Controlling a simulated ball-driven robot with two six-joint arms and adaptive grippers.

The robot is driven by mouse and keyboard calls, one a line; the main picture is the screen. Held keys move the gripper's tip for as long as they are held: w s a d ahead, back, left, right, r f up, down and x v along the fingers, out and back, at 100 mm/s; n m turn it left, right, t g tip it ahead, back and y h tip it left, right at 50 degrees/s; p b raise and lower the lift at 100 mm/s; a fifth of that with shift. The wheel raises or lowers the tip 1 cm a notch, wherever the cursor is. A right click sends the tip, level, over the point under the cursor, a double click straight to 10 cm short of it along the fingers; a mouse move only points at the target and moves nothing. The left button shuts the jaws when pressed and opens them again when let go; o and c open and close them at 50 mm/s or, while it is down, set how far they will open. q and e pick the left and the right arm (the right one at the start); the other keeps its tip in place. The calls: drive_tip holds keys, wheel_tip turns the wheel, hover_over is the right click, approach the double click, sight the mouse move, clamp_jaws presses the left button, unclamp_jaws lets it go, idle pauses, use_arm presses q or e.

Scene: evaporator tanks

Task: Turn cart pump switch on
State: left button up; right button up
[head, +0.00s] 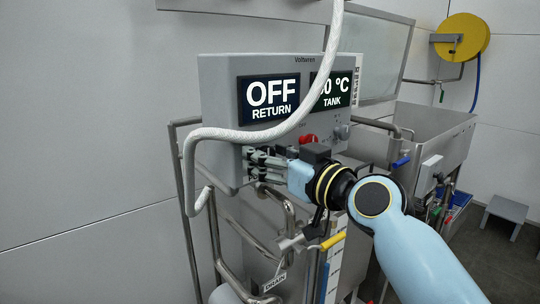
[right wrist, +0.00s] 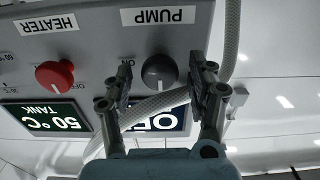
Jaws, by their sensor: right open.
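The grey control box (head: 222,85) has a display (head: 268,99) that reads "OFF RETURN". In the upside-down right wrist view, the dark grey round knob (right wrist: 160,70) sits under the label "PUMP" (right wrist: 158,16), with "ON" beside it. My right gripper (head: 250,167) is at the lower left of the box face. It is open, with one finger on each side of the pump knob in the wrist view; I cannot tell whether they touch it. The gripper hides the knob in the head view. My left gripper is out of view.
A white braided hose (head: 210,133) hangs across the box front; in the wrist view it crosses near my fingers. A red heater knob (head: 308,138) and a "TANK" temperature display (right wrist: 45,115) are beside the pump knob. Steel pipes (head: 188,235) run below.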

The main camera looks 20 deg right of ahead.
drive_tip(key=c, duration=1.1)
drive_tip(key=shift+c, duration=0.2)
drive_tip(key=shift+m, duration=0.4)
drive_tip(key=m+p, duration=0.1)
drive_tip(key=m, duration=0.2)
drive_tip(key=shift+d+r, duration=0.1)
drive_tip(key=m+p, duration=0.2)
drive_tip(key=m, duration=0.3)
drive_tip(key=shift+m, duration=0.3)
drive_tip(key=shift+d+f+m+p, duration=0.15)
drive_tip(key=shift+m+p, duration=0.65)
drive_tip(key=shift+m, duration=1.3)
drive_tip(key=shift+a+f+m+p, duration=0.1)
drive_tip(key=shift+m+p, duration=0.7)
drive_tip(key=shift+m, duration=1.3)
